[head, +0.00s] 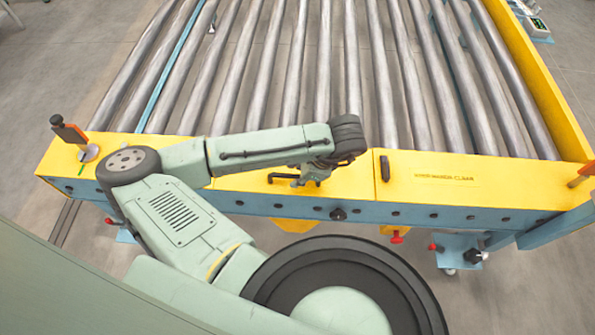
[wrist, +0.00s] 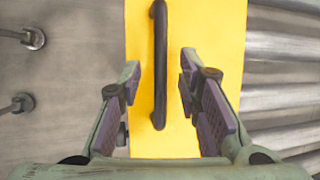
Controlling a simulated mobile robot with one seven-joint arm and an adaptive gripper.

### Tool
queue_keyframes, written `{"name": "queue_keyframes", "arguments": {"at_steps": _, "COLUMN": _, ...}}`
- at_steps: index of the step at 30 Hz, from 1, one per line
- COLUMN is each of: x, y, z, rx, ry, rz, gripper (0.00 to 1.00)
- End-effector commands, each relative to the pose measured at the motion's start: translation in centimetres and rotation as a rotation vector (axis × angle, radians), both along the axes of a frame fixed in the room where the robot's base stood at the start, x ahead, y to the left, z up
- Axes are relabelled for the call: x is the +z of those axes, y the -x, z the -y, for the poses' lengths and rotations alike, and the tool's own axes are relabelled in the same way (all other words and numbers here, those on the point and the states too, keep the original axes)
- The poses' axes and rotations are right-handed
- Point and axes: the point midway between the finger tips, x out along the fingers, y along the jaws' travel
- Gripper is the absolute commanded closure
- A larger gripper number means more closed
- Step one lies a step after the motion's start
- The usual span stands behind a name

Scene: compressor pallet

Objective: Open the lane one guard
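A yellow guard panel (head: 350,182) lies along the front edge of the roller conveyor. It also shows in the wrist view (wrist: 205,25), with a black bar handle (wrist: 159,65) on it. My gripper (head: 302,182) is low over the front yellow panels, close to a dark handle (head: 281,177). In the wrist view my gripper (wrist: 160,75) is open, with one finger on each side of the handle. Gaps show between the fingers and the bar. I cannot tell how high the fingers are above the panel. No lane number is readable.
A second yellow panel (head: 480,190) with small dark lettering and its own black handle (head: 385,168) is at right. Metal rollers (head: 300,70) fill the space behind. An orange-handled post (head: 74,137) stands at the left corner, and red knobs (head: 397,237) hang below the front.

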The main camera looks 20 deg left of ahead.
Motion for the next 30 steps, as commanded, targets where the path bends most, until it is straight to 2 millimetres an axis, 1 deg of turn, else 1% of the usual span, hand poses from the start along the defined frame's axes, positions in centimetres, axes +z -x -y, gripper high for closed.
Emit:
{"name": "queue_keyframes", "arguments": {"at_steps": 3, "x": -0.34, "y": -0.05, "z": -0.14, "rx": -0.001, "ry": 0.001, "rz": 0.001, "gripper": 0.69}}
{"name": "queue_keyframes", "arguments": {"at_steps": 10, "x": -0.36, "y": -0.06, "z": -0.15, "rx": -0.001, "ry": 0.001, "rz": 0.001, "gripper": 0.69}}
{"name": "queue_keyframes", "arguments": {"at_steps": 24, "x": -0.33, "y": -0.05, "z": -0.14, "rx": -0.001, "ry": 0.001, "rz": 0.001, "gripper": 1.00}}
{"name": "queue_keyframes", "arguments": {"at_steps": 30, "x": -0.32, "y": -0.05, "z": -0.13, "rx": -0.001, "ry": 0.001, "rz": 0.001, "gripper": 1.00}}
